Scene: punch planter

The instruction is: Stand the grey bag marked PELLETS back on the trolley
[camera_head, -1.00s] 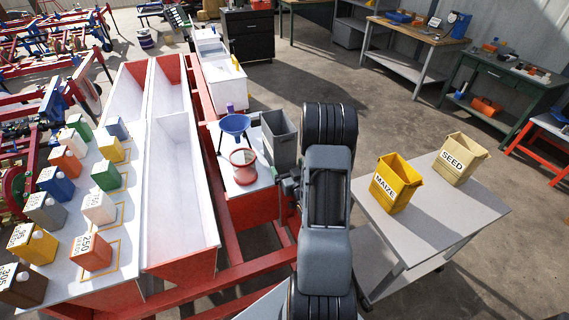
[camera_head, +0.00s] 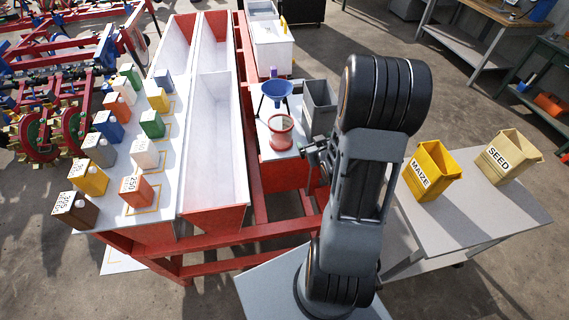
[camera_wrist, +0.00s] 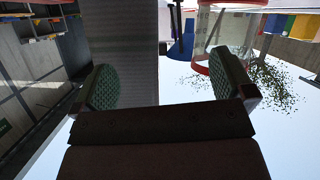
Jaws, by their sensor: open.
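The grey bag (camera_head: 319,108) stands open-topped on a white surface beside the blue funnel; no label shows on the sides I see. In the wrist view a grey wall (camera_wrist: 120,45), likely the bag, rises just ahead of and between my fingers. My gripper (camera_wrist: 168,85) is open; in the head view my gripper (camera_head: 318,155) is close to the bag's near side, partly hidden by my arm. I cannot tell whether it touches the bag. The trolley (camera_head: 490,218) is at the right, with the yellow MAIZE bag (camera_head: 430,172) and the tan SEED bag (camera_head: 506,158) upright on it.
The blue funnel (camera_head: 276,89) and a red-rimmed clear vessel (camera_head: 281,132) stand close left of the bag. Dark grains (camera_wrist: 275,88) lie scattered near the vessel. The red frame (camera_head: 258,232) and white troughs (camera_head: 215,150) are further left. The trolley's front is bare.

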